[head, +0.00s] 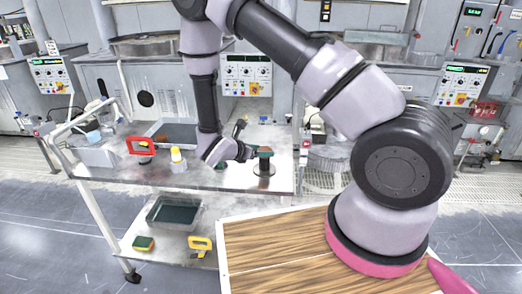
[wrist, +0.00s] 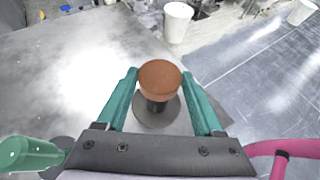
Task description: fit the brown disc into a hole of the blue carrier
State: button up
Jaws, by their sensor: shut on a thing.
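The brown disc (wrist: 160,74) shows in the wrist view between the two teal fingers of my gripper (wrist: 159,80), which is shut on it. Below the disc is a dark stem on a round grey base (wrist: 172,118); I cannot tell whether the disc still rests on it. In the head view, my gripper (head: 258,153) is at the right part of the steel cart's top, at a dark round stand (head: 264,169). The disc is small there and partly covered by the fingers. I cannot make out a blue carrier in either view.
The steel cart (head: 235,178) holds a red-handled thing (head: 140,147), a white bottle with a yellow cap (head: 177,160) and a grey tray (head: 158,131). Its lower shelf holds a dark tray (head: 174,212), a sponge (head: 143,243) and a yellow-handled thing (head: 200,245). A wooden surface (head: 270,255) is in front.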

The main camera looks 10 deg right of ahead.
jog(key=shift+f, duration=0.2)
dwell(0.3)
jog(key=o, duration=1.4)
